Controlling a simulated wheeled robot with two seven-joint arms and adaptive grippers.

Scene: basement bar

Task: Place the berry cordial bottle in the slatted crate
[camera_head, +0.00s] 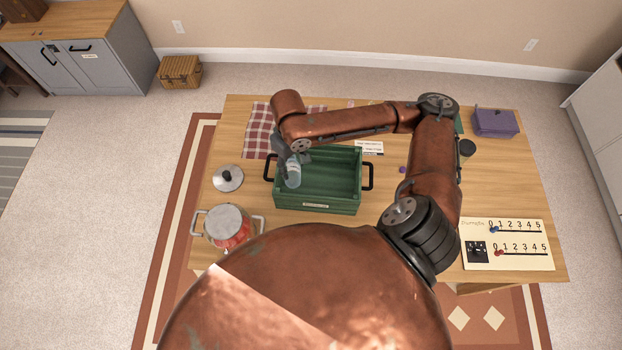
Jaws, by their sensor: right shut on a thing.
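The green slatted crate (340,207) stands on the wooden table, with a black handle at each end and a small label on its front. My right gripper (289,160) is over the left part of the crate, pointing down. It is shut on a pale, bluish bottle (293,178), probably the berry cordial bottle; no label on it can be read. The bottle is roughly upright at the left inside of the crate. I cannot tell whether it touches the crate floor. The gripper hides the bottle's upper part. My left gripper is not in view.
A red pot (226,228) and a loose lid (228,178) are left of the crate. A checkered cloth (258,130) lies behind. My arm hides the table's middle right.

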